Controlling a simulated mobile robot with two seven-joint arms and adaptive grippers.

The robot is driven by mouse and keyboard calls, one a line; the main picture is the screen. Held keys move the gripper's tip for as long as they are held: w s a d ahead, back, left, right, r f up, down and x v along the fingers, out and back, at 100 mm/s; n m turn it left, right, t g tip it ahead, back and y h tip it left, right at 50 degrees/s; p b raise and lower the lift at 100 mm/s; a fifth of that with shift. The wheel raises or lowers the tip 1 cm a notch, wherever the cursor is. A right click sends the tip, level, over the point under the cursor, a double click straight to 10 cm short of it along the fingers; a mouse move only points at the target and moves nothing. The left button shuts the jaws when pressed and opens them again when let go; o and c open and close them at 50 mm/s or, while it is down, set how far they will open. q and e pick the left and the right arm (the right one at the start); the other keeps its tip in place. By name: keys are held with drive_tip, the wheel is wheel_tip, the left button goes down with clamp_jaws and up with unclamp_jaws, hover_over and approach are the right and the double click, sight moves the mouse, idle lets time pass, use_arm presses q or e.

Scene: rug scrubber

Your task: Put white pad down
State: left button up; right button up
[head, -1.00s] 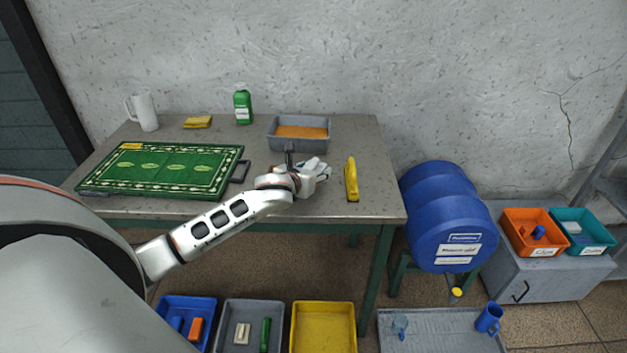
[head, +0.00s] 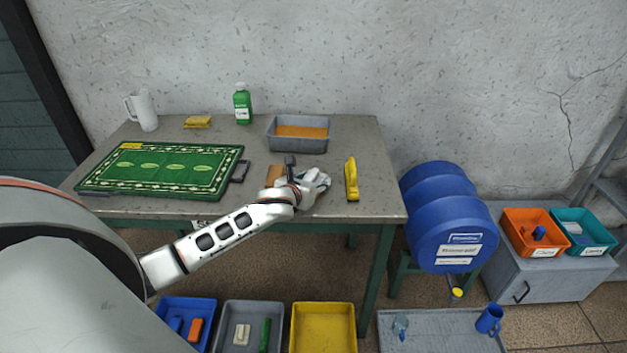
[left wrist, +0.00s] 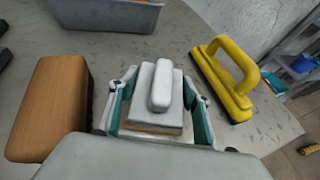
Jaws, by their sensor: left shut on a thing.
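The white pad (left wrist: 157,95) has a raised white grip on top and a tan lower edge. In the left wrist view it sits between the teal-lined fingers of my left gripper (left wrist: 160,110), which is shut on it. In the head view my left gripper (head: 316,187) is low over the right part of the table (head: 225,207), and it mostly hides the pad. I cannot tell whether the pad touches the tabletop. My right gripper is not in view.
A yellow handled tool (head: 351,180) stands just right of my gripper. A brown block (head: 274,175) lies to its left, and a grey tray (head: 299,146) with orange contents is behind. A green rug (head: 165,170) on a board covers the table's left.

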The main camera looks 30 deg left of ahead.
use_arm(q)
drive_tip(key=o, duration=1)
drive_tip(key=shift+f, duration=0.25)
drive_tip(key=shift+o, duration=0.7)
drive_tip(key=shift+f, duration=0.1)
drive_tip(key=shift+r, duration=0.55)
drive_tip(key=p+v, duration=0.1)
drive_tip(key=v, duration=1.1)
drive_tip(key=shift+r, duration=0.25)
